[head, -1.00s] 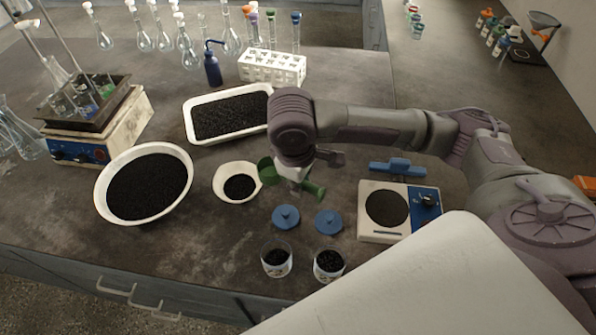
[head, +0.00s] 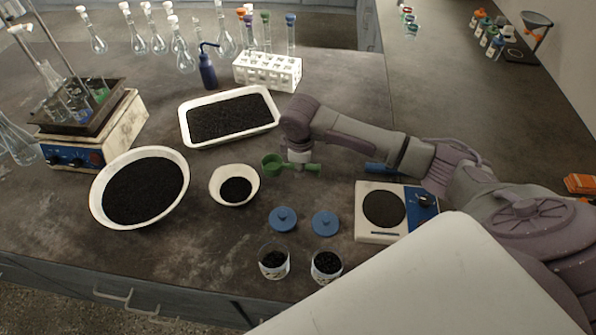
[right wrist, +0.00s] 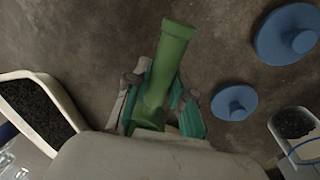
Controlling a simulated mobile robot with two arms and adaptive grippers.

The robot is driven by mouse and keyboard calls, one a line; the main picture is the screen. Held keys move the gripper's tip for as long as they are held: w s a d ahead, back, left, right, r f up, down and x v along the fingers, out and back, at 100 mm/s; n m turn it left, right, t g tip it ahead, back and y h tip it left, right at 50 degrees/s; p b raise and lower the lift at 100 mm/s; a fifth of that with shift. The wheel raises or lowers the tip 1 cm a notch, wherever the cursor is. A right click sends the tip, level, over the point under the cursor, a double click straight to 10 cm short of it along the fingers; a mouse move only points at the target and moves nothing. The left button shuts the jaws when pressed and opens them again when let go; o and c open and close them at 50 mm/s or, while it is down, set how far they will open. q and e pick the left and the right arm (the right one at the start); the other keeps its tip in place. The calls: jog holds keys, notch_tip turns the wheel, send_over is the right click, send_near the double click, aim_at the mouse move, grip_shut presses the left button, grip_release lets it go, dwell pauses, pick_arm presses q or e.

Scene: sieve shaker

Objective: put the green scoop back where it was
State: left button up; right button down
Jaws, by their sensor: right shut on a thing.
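The green scoop (head: 272,163) is held by my right gripper (head: 299,165), which is shut on its handle. In the head view the scoop's bowl points left and its handle end sticks out to the right of the gripper. In the right wrist view the scoop's green handle (right wrist: 174,60) lies between the fingers of my right gripper (right wrist: 160,105), and the bowl is mostly hidden. The scoop is near the small white bowl (head: 247,196), to its upper right. I cannot tell its exact height above the bench. My left gripper is not in view.
A white tray of black grains (head: 232,141) lies behind, left of the gripper. A large white bowl (head: 184,205) stands further left. Two blue lids (head: 283,219), two small jars (head: 273,262) and a scale (head: 373,237) are nearer. A blue object (head: 376,168) lies partly behind my arm.

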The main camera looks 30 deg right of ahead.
aim_at(298, 179)
jog(key=shift+w+d+f, duration=0.1)
jog(key=shift+w+f, duration=0.3)
jog(key=shift+w, duration=0.3)
notch_tip(298, 179, down, 4)
jog(key=shift+r+p, duration=0.1)
jog(key=shift+p, duration=0.3)
jog(key=shift+f, duration=0.2)
jog(key=shift+f, duration=0.15)
jog(key=c, duration=1)
grip_release()
